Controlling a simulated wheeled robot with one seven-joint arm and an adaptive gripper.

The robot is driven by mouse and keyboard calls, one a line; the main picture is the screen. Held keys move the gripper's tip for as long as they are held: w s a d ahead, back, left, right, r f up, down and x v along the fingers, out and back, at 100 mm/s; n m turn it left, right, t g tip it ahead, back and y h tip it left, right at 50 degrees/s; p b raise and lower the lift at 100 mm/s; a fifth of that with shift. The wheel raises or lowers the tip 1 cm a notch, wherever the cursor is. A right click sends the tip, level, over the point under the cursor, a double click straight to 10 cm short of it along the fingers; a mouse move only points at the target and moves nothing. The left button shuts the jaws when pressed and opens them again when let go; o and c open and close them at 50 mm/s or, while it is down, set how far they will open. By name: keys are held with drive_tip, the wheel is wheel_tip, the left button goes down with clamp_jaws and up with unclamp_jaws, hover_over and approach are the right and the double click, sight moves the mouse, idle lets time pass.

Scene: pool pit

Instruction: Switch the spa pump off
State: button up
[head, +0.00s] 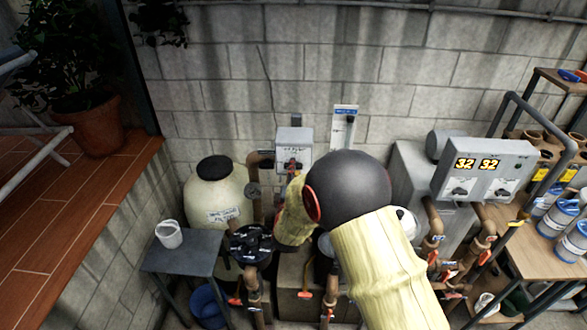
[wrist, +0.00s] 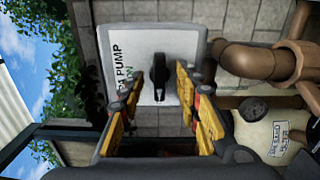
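The spa pump switch box (wrist: 143,52) is a pale wall box with a black rotary knob (wrist: 160,78); part of its printed label reads "PUMP". In the head view the box (head: 294,138) is on the block wall, its lower front partly hidden by my arm. My gripper (wrist: 159,88) is open, its yellow fingers on either side of the knob. I cannot tell whether they touch it. In the head view my arm reaches up to the box, and the knob's setting is not readable there.
A cream filter tank (head: 217,190) and brown pipes (head: 254,170) stand left of the box. A small grey table (head: 185,252) holds a white bucket (head: 169,234). A grey control panel (head: 484,168) showing "32 32" is at right, near a shelf of tubs (head: 560,212).

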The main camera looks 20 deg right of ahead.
idle(0.3)
drive_tip(key=v, duration=0.7)
drive_tip(key=shift+r, duration=0.1)
idle(0.4)
